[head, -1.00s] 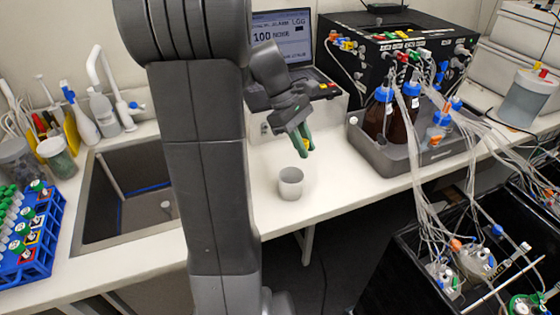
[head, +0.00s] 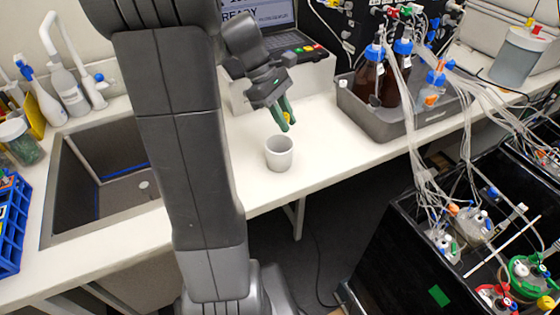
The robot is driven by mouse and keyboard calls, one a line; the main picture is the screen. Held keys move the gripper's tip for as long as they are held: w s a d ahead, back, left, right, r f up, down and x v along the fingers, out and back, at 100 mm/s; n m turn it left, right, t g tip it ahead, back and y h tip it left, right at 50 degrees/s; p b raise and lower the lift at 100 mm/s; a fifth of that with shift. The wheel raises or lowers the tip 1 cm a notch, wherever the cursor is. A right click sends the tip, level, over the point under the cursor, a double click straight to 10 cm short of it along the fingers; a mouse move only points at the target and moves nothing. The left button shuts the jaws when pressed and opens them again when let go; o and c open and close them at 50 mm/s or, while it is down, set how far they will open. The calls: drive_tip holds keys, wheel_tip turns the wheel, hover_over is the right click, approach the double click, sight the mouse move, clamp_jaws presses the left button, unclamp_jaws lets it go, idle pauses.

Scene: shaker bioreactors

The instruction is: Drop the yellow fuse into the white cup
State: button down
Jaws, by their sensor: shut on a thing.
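The white cup (head: 279,157) stands upright on the white bench, near its front edge, just right of my arm's column. My gripper (head: 286,125) points down with green fingers just above the cup's far side, with the tips near the rim in the picture. It is shut on the yellow fuse (head: 287,117), of which only a small yellow patch shows between the fingers. The rest of the fuse is hidden by the fingers. I cannot tell the exact height of the fingertips over the cup.
A laptop (head: 290,48) is behind the gripper. A grey tray (head: 372,120) with brown bottles stands to the right. The sink (head: 60,215) is at the left. A black box (head: 385,250) with tubing is at the lower right. The bench around the cup is clear.

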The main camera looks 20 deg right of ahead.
drive_tip(key=shift+f, duration=0.1)
drive_tip(key=c, duration=1.2)
unclamp_jaws()
drive_tip(key=v, duration=1.3)
drive_tip(key=shift+a+r+p, duration=0.2)
drive_tip(key=shift+r+p, duration=0.15)
drive_tip(key=shift+p, duration=0.1)
drive_tip(key=shift+f, duration=0.1)
drive_tip(key=x, duration=1.3)
drive_tip(key=shift+d+b, duration=0.1)
drive_tip(key=shift+b, duration=0.3)
drive_tip(key=shift+d+r+p, duration=0.15)
drive_tip(key=shift+r+p, duration=0.05)
drive_tip(key=shift+p, duration=0.3)
drive_tip(key=shift+r+p, duration=1.05)
drive_tip(key=shift+r, duration=0.05)
